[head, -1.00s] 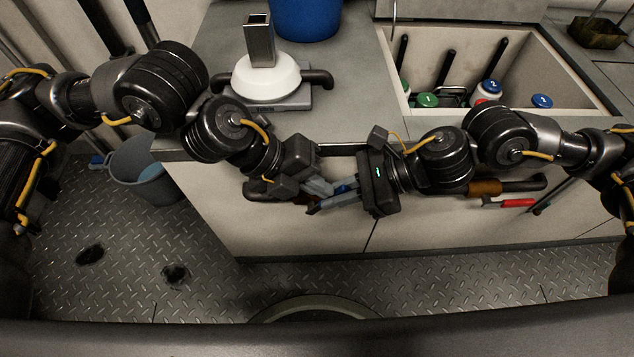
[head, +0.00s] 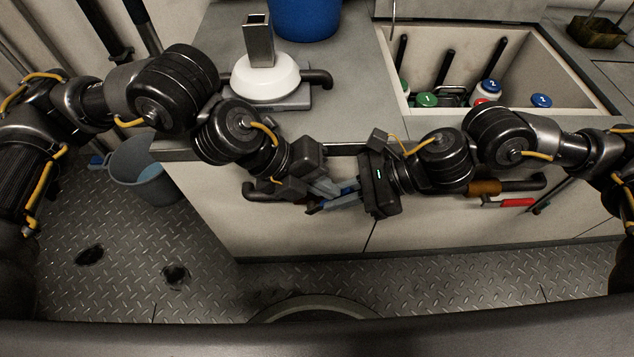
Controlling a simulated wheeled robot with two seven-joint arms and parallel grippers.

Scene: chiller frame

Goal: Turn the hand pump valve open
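A dark pipe (head: 524,186) runs along the front of the counter, with a brass-coloured fitting (head: 484,187) and a red lever handle (head: 517,202) at the right. At the pipe's left part, my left gripper (head: 330,190) and my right gripper (head: 343,200) meet close together, their fingers crossing in view. A small blue part (head: 348,188) shows among the fingers; it may be a valve handle, but most of it is hidden. I cannot tell whether either gripper is shut on it. The red handle is right of my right gripper and apart from it.
A white dome with a square metal tube (head: 262,75) stands on the counter near a blue container (head: 304,18). An open bin (head: 580,90) holds several capped bottles. A grey-blue bucket (head: 145,175) stands on the floor at left.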

